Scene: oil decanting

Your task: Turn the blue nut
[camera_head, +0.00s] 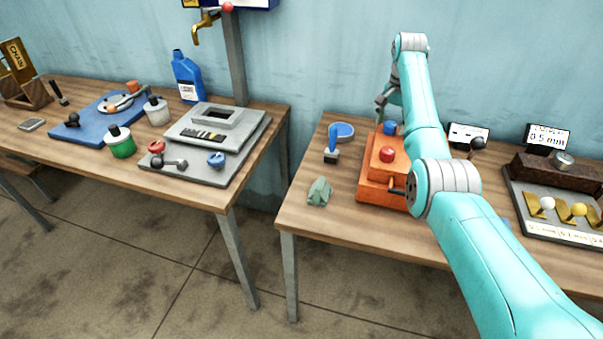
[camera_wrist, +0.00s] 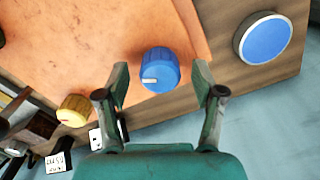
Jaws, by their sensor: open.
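The blue nut (camera_wrist: 159,70) is a ribbed blue knob with a white mark, on an orange block. In the wrist view it lies ahead of my gripper (camera_wrist: 162,80), between the lines of the two fingers and nearer the left-centre. The fingers are apart and nothing is held between them. In the head view the blue nut (camera_head: 390,128) shows at the back of the orange block (camera_head: 372,190), partly beside my arm. My gripper (camera_head: 381,106) is just above and left of it there. Whether a finger touches the nut cannot be told.
A red knob (camera_head: 387,154) stands on the same block, and a yellow knob (camera_wrist: 73,110) shows in the wrist view. A round blue-topped dish (camera_head: 342,131), a blue-handled tool (camera_head: 332,146) and a green piece (camera_head: 319,191) lie left of the block.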

